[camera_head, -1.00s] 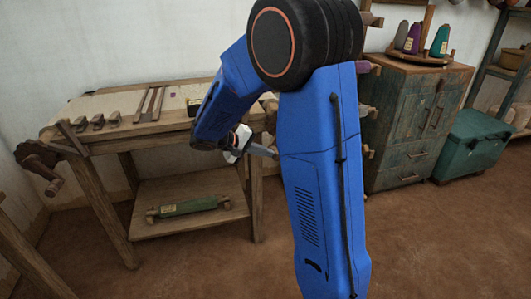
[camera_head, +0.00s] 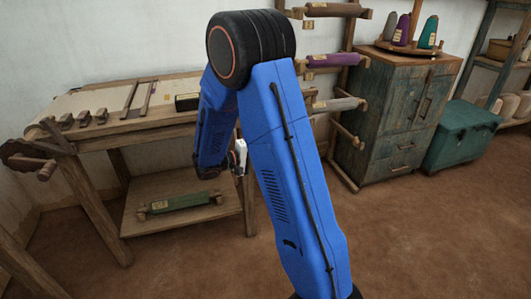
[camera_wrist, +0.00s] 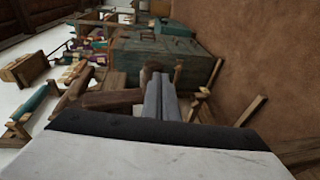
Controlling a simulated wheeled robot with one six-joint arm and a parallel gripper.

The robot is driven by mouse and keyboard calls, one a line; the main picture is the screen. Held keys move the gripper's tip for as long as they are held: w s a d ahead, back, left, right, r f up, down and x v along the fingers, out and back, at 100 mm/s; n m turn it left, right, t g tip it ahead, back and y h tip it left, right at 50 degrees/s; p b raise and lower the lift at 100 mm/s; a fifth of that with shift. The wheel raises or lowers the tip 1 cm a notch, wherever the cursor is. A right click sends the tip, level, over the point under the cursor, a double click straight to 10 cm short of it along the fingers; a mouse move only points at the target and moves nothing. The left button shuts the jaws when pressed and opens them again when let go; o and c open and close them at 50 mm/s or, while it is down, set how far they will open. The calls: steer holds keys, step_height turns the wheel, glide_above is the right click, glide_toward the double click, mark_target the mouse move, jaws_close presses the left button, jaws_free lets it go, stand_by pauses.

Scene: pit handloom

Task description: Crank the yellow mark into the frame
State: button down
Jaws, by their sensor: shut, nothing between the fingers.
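A wooden crank (camera_head: 32,160) with a peg handle stands at the left end of the workbench (camera_head: 105,92). A small dark frame-like piece (camera_head: 187,102) with a pale yellowish middle lies at the bench's right end. I cannot tell whether that is the yellow mark; no other clear yellow mark shows on the bench. My gripper (camera_wrist: 160,85) is shut and empty in the wrist view.
Several wooden tools (camera_head: 80,118) lie on the bench. A green roll (camera_head: 180,202) lies on its lower shelf. A rack with coloured rolls (camera_head: 335,60), a green cabinet (camera_head: 400,110) and a teal chest (camera_head: 460,137) stand to the right. The brown floor (camera_head: 420,230) in front is clear.

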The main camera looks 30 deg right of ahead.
steer(key=s+d+r+h, duration=0.1)
steer(key=s+d, duration=0.1)
steer(key=d, duration=0.7)
steer(key=shift+s+r, duration=0.2)
steer(key=shift+s, duration=0.15)
steer(key=shift+d, duration=0.2)
stand_by(1.5)
